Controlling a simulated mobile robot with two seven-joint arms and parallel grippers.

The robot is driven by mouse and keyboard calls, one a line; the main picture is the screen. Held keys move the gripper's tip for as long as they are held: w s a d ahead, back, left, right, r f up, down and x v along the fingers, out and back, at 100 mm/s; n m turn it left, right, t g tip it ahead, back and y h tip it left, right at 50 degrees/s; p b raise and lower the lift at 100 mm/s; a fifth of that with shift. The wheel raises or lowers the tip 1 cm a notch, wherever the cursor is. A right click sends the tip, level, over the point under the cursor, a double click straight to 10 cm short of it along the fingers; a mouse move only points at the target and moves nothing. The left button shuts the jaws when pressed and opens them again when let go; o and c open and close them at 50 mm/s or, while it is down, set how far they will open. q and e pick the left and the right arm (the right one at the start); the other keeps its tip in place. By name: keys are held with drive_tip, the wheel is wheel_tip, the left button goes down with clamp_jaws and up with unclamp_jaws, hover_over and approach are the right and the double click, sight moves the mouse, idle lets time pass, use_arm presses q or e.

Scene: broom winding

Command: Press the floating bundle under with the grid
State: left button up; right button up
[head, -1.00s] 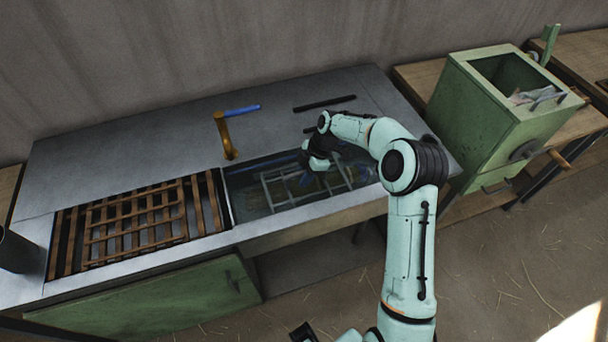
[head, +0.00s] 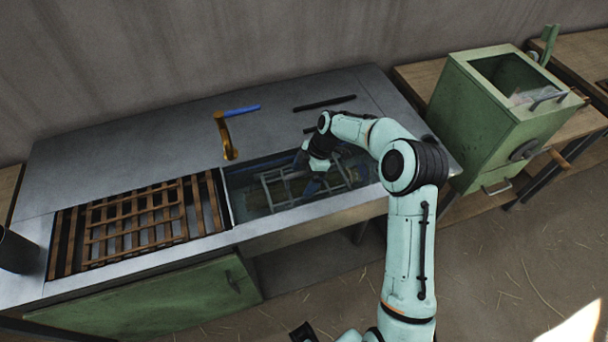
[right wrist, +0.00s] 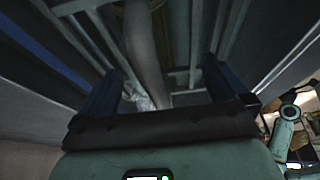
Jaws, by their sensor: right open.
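The basin (head: 244,206) in the metal counter holds dark water. A grey metal grid (head: 272,190) lies in it, and its bars also show in the right wrist view (right wrist: 85,40). My right gripper (head: 311,184) is over the grid, pointing down. In the right wrist view the blue fingers of my right gripper (right wrist: 157,85) are apart, with a thick grey rod (right wrist: 143,50) seen between them. I cannot tell whether they touch it. A straw-coloured patch beyond the bars may be the bundle (right wrist: 164,12); its outline is mostly hidden. My left gripper is not clearly seen.
A wooden slatted rack (head: 140,220) fills the left counter opening. A brass tap (head: 226,138) with a blue handle stands behind the basin. A black bar (head: 324,103) lies on the counter behind. A green box (head: 495,115) stands at right.

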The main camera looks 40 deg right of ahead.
drive_tip(key=v, duration=1.3)
drive_tip(key=shift+r+p, duration=0.1)
drive_tip(key=shift+p, duration=0.3)
use_arm(q)
drive_tip(key=w+r+p, duration=0.3)
drive_tip(key=r+p, duration=0.1)
drive_tip(key=r, duration=0.2)
drive_tip(key=shift+w+r, duration=0.15)
drive_tip(key=shift+w, duration=0.1)
use_arm(e)
wheel_tip(320, 180, up, 8)
drive_tip(key=shift+s+d, duration=0.1)
use_arm(q)
drive_tip(key=shift+s, duration=0.1)
